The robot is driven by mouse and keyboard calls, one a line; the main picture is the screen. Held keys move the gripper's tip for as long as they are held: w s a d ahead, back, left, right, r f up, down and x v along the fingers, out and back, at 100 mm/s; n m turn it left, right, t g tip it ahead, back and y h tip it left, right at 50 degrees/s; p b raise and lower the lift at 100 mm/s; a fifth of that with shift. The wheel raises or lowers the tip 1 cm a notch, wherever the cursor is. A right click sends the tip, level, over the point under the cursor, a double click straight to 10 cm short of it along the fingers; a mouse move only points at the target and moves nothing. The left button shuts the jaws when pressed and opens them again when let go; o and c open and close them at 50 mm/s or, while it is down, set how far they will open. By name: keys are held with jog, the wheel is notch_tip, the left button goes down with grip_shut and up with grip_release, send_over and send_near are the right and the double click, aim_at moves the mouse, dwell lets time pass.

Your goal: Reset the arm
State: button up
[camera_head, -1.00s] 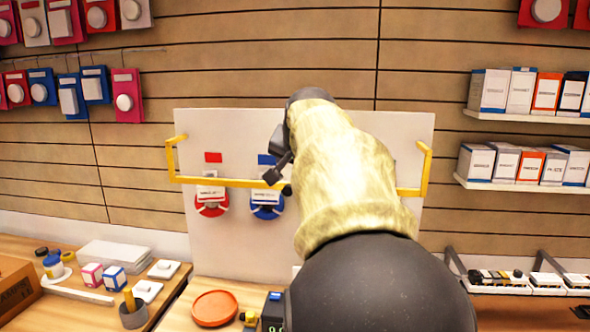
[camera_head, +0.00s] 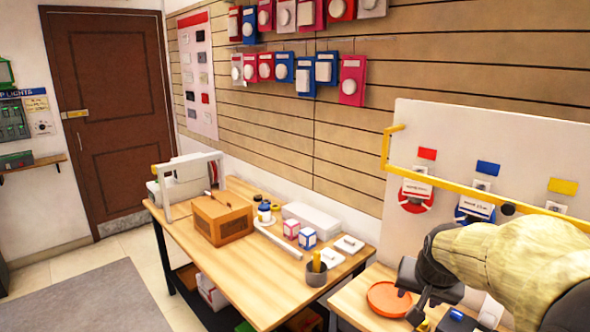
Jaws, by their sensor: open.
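My arm, in a pale yellow fuzzy sleeve, comes in at the lower right of the head view. My gripper (camera_head: 416,302) is dark and points down at its end, with its jaws open. I see nothing held between them. In the picture it overlaps the wooden counter (camera_head: 352,312), close to the right of an orange-red round dish (camera_head: 388,299). How high it is above the counter I cannot tell. The white board (camera_head: 455,130) with a yellow rail (camera_head: 470,192) stands behind the arm, which covers its lower right part.
A red tag (camera_head: 416,202) and a blue tag (camera_head: 473,212) hang on the board. A wooden table (camera_head: 262,290) at left carries a brown box (camera_head: 222,220), small cartons (camera_head: 291,229) and a grey cup (camera_head: 316,274). The floor (camera_head: 115,250) by the brown door (camera_head: 105,110) is open.

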jog(key=s+a+f+n+g+y, duration=0.1)
jog(key=s+a+f+n+g, duration=0.2)
jog(key=s+a+f, duration=0.7)
notch_tip(320, 180, down, 2)
jog(key=shift+s+f+n+p, duration=0.1)
jog(key=shift+s+n+p, duration=0.35)
jog(key=shift+s+n, duration=0.5)
jog(key=shift+w, duration=0.1)
